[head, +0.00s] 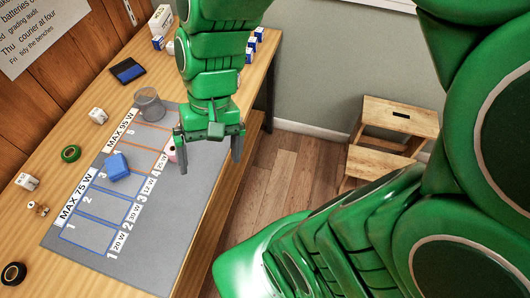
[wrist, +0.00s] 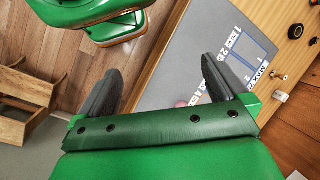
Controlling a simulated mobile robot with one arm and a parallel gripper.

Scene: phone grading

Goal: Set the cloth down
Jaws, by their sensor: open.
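A blue folded cloth (head: 116,167) lies on the grey mat (head: 150,262) in the head view, around the cell marked 3 of the blue-lined row. My gripper (head: 209,166) is open, with nothing seen between its fingers. It is to the right of the cloth and apart from it, above the mat's right side and the table edge. In the wrist view my gripper (wrist: 160,70) shows two spread fingers, with the floor and the mat's edge between them. The cloth is not visible in the wrist view.
A grey translucent cup (head: 150,104) stands at the mat's far end. A pinkish object (head: 171,153) is partly hidden by my gripper. A wooden step stool (head: 398,117) stands on the floor.

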